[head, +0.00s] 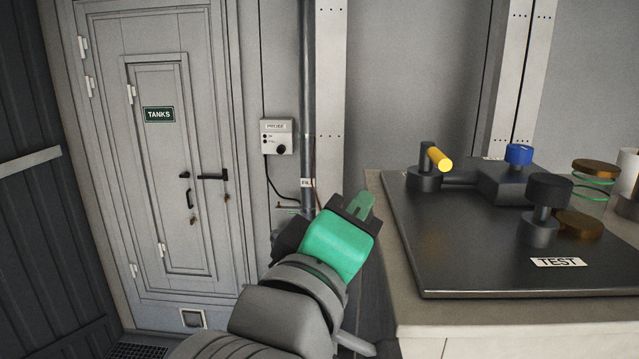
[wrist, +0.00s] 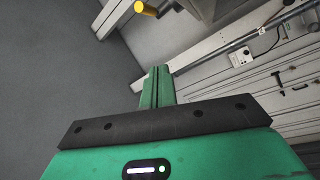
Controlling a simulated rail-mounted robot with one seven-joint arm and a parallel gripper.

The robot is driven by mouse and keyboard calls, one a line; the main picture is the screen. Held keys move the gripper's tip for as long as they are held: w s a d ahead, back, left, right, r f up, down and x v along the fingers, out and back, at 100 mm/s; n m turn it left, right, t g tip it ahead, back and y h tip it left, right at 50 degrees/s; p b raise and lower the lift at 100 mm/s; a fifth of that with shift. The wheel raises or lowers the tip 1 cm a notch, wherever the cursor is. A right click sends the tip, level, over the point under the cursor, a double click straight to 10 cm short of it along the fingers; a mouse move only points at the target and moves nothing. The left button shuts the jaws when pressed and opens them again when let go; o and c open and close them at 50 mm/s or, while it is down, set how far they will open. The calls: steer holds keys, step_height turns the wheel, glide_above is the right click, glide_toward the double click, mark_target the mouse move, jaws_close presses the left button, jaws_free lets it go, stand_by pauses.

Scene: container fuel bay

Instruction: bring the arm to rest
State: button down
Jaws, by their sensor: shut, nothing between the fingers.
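My gripper (head: 363,204) is green with a dark band and shows in the middle of the head view, at the end of my grey arm. Its two green fingers are together with nothing between them. It is in free air, left of the dark test panel in the picture, apart from it. In the wrist view my gripper (wrist: 157,82) points away, its fingers side by side and shut.
A black TEST panel (head: 470,275) with a yellow-handled valve (head: 438,160), a blue knob (head: 518,154) and a black knob (head: 548,192) lies on the counter (head: 440,315) at right. Behind are a TANKS door (head: 165,215), a vertical pipe (head: 308,90) and a wall box (head: 277,136).

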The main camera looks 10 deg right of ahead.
steer(key=s+a+r+m+t+y+p, duration=0.1)
steer(key=s+a+r+m+t+y, duration=0.1)
steer(key=s, duration=0.5)
steer(key=s+a+r+m+t+y+p, duration=0.1)
steer(key=s+a+m+t+y, duration=0.3)
steer(key=y, duration=0.5)
steer(key=s+a+r+t, duration=0.1)
steer(key=s+a+t, duration=0.1)
steer(key=s, duration=0.1)
steer(key=shift+s+r+m, duration=0.3)
steer(key=shift+s+r, duration=0.05)
steer(key=shift+r, duration=0.05)
